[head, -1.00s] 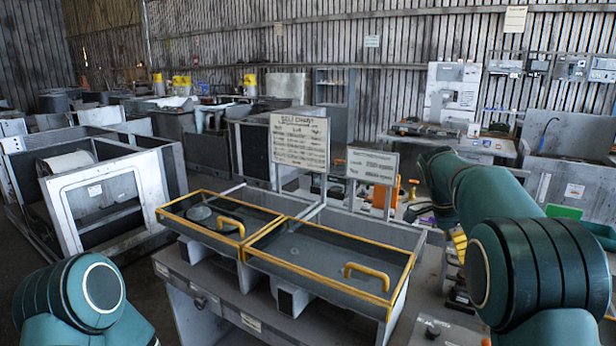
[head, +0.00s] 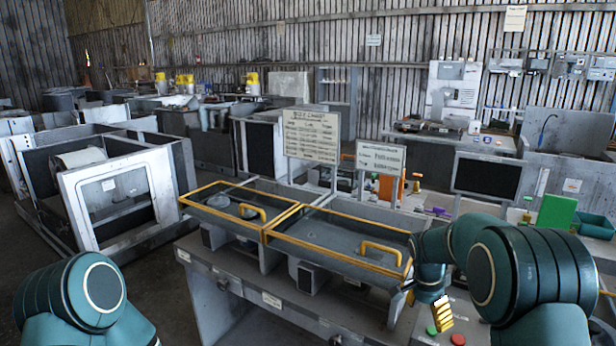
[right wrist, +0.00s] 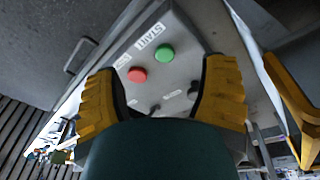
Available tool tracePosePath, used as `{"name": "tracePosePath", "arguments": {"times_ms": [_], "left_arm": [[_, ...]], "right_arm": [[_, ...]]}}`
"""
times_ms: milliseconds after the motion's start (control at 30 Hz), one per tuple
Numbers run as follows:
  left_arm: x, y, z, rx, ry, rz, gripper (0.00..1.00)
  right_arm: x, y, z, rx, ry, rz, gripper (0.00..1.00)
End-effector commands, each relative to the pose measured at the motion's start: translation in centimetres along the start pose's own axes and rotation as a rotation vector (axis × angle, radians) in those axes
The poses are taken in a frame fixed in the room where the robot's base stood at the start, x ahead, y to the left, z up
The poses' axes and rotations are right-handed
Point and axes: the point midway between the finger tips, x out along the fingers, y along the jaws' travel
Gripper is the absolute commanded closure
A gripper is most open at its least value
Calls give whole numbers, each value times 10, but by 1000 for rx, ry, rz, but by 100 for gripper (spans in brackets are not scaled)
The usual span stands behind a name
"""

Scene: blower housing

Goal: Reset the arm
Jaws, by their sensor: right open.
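My right arm (head: 500,270) reaches in from the right in the head view. Its yellow-fingered right gripper (head: 441,313) points down over a grey control panel, beside the right end of the yellow-framed trays. In the right wrist view, the two yellow fingers (right wrist: 160,78) are spread wide with nothing between them. Below them are a red button (right wrist: 137,75) and a green button (right wrist: 164,52). My left arm (head: 80,300) shows only at the lower left of the head view; its gripper is out of view.
Two yellow-framed glass lids (head: 338,240) with handles cover the bench's grey trays. Two text signs (head: 311,134) and a dark screen (head: 487,177) stand behind. A green block (head: 556,212) sits at the right. A housing frame (head: 105,195) stands on the left.

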Motion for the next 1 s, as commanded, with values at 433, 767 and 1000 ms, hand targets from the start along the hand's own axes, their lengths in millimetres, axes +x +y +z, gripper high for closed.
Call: {"name": "tracePosePath", "arguments": {"times_ms": [433,767,1000], "left_arm": [[1,-1,1,-1,-2,0,59],[2,-1,1,-1,-3,0,59],[2,-1,1,-1,-3,-1,59]], "right_arm": [[174,86,227,-702,-231,-356,28],[172,144,304,-927,-195,-513,28],[170,146,307,-939,-187,-522,28]]}}
